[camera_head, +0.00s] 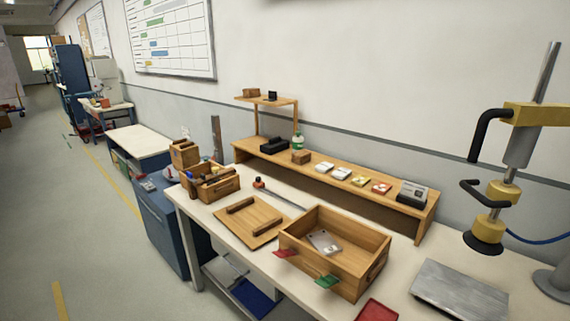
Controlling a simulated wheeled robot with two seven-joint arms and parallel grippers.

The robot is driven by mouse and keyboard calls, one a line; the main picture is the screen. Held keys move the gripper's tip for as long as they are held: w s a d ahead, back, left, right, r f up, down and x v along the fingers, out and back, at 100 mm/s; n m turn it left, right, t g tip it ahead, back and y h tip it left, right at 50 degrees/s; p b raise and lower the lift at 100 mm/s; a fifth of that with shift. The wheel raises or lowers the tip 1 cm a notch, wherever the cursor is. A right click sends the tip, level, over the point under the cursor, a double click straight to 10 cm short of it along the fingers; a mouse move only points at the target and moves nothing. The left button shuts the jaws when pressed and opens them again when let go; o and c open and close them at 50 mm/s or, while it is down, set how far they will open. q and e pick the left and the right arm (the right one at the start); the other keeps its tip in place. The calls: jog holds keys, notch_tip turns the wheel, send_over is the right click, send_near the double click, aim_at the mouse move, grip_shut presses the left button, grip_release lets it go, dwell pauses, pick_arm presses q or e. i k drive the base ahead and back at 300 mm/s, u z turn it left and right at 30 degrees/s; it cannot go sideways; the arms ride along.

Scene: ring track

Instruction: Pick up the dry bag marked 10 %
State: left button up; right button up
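Several small packets lie in a row on the raised wooden shelf at the back of the bench. Two are white, the left one (324,168) and the right one (341,173). To their right lie a yellowish packet (360,180) and a red one (381,188). Their markings are too small to read, so I cannot tell which, if any, is the dry bag marked 10 %. Neither of my grippers is in view.
An open wooden box (300,262) with a grey plate inside stands at the bench front, beside a wooden lid (250,222). A yellow and black lifting device (497,190) hangs at the right, above a grey plate (458,291). Floor at left is clear.

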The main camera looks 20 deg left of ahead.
aim_at(323, 167)
jog(key=u, duration=0.35)
jog(key=i, duration=0.9)
jog(key=z, duration=0.2)
